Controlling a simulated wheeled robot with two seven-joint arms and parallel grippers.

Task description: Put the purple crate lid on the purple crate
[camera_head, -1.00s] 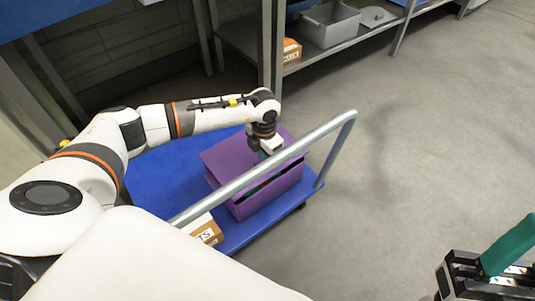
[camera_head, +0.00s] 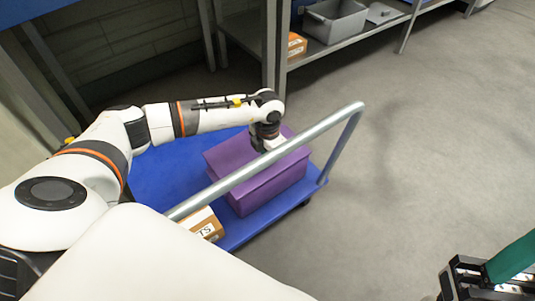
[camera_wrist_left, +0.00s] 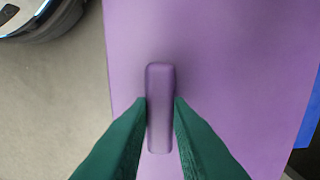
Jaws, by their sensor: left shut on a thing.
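The purple crate (camera_head: 272,192) stands on the blue trolley. The purple lid (camera_head: 228,154) lies over its top, with no dark gap showing along the visible side; the trolley handle and my arm hide part of the seam. My left gripper (camera_wrist_left: 161,106) is shut on the lid's raised handle (camera_wrist_left: 160,130), a green finger on each side. In the head view it is over the lid, mostly hidden by the wrist. My right gripper (camera_head: 488,275) is partly in view at the lower right, away from the crate; one green finger shows.
The blue trolley (camera_head: 160,170) has a grey tube handle (camera_head: 325,124) passing in front of the crate. An orange and white box (camera_head: 205,226) sits at its near edge. A shelf at the back holds a grey bin (camera_head: 335,22) and an orange box (camera_head: 297,45). The floor at right is clear.

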